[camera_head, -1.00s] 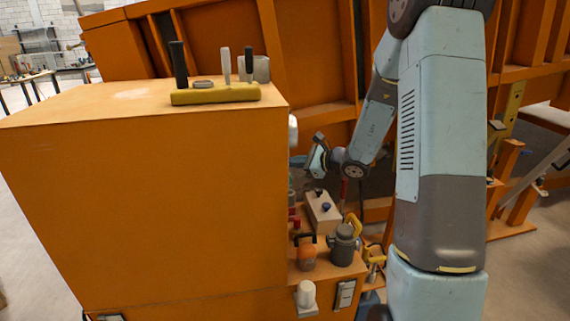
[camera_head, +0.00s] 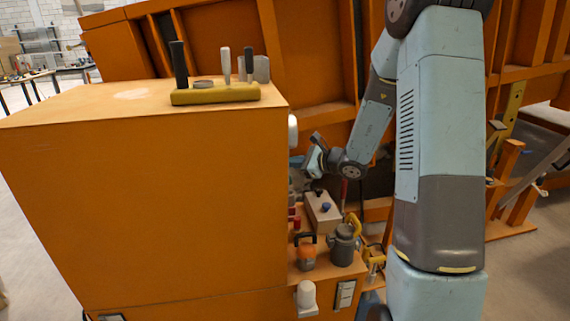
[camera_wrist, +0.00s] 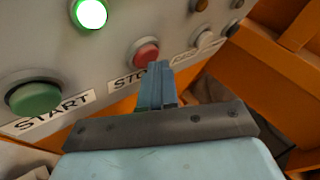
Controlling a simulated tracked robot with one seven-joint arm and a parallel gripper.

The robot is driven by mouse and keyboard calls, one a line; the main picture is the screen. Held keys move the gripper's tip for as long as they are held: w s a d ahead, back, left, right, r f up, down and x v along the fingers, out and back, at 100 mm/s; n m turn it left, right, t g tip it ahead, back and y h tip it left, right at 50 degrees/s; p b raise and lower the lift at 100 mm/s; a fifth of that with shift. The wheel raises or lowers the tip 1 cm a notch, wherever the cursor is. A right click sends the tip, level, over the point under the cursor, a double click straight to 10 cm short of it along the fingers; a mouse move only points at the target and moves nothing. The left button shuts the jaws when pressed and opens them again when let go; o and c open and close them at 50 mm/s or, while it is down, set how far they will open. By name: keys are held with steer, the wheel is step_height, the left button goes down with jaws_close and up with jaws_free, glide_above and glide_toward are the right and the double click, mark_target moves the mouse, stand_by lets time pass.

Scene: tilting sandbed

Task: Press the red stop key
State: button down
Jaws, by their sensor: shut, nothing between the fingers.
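The red stop key (camera_wrist: 143,54) is a round red button in a grey ring on a light grey panel in the wrist view, above a label reading "STO", the rest of it hidden by my fingers. My gripper (camera_wrist: 158,70) is shut and empty, its blue fingers pointing at the panel with the tips overlapping the right edge of the red key in the picture. I cannot tell whether they touch it. In the head view my gripper (camera_head: 303,160) is beside the orange cabinet, and the key is hidden there.
A green start button (camera_wrist: 34,98) is left of the red key, with a lit green lamp (camera_wrist: 89,13) above. More small knobs sit at the right. In the head view the orange cabinet (camera_head: 150,200) stands left of my arm.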

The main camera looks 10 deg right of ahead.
stand_by(0.6)
steer(key=shift+d, duration=0.8)
steer(key=d, duration=0.5)
stand_by(0.8)
